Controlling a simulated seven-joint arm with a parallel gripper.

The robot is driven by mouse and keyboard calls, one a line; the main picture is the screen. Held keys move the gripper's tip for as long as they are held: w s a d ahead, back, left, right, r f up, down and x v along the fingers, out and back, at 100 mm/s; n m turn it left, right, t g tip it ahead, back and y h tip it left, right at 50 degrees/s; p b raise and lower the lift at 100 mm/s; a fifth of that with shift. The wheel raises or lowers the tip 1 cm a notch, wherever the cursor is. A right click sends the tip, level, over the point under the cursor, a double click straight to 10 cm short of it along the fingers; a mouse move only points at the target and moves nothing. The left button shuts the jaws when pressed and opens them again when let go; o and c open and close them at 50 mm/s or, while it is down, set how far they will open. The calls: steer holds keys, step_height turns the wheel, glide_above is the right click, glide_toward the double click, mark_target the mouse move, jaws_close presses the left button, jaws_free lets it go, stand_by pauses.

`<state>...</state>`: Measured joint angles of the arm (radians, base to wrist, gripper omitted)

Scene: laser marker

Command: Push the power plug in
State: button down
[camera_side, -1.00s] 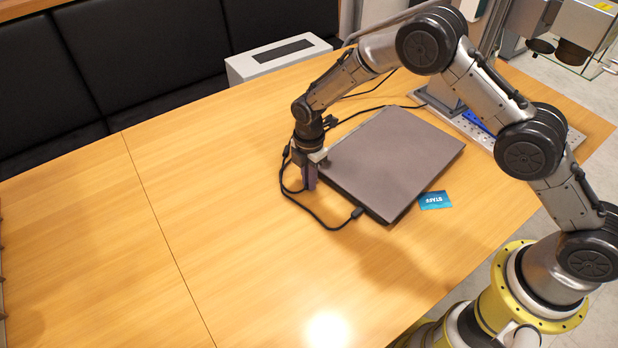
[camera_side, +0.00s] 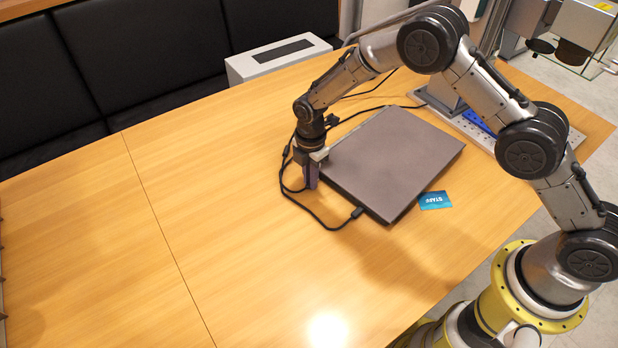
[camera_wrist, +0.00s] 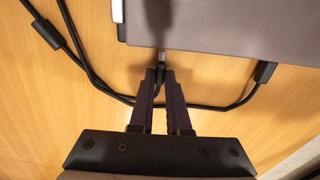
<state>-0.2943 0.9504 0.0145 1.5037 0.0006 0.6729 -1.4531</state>
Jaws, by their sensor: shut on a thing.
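The power plug (camera_wrist: 161,73) is a small black plug with a pale metal tip, seen in the wrist view between my fingertips. My gripper (camera_wrist: 161,78) is shut on it; it also shows in the side view (camera_side: 311,183), low over the table at the laptop's left edge. The plug's tip points at the edge of the closed grey laptop (camera_wrist: 230,22), which lies flat on the table (camera_side: 394,158). The tip is at or very close to that edge; I cannot tell whether it is inside a socket. The fingers hide much of the plug in the side view.
Black cables (camera_wrist: 85,60) loop around the gripper, one with a thick block (camera_wrist: 47,33). Another black connector (camera_wrist: 265,72) sits at the laptop's edge, also in the side view (camera_side: 357,212). A blue staff card (camera_side: 435,200) lies beside the laptop. The table's left (camera_side: 90,230) is clear.

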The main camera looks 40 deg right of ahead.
steer(key=shift+w+d, duration=0.15)
steer(key=shift+d, duration=1)
steer(key=c, duration=0.9)
jaws_free()
steer(key=shift+o, duration=0.2)
steer(key=shift+r, duration=0.15)
step_height(320, 180, up, 14)
steer(key=shift+f, duration=0.2)
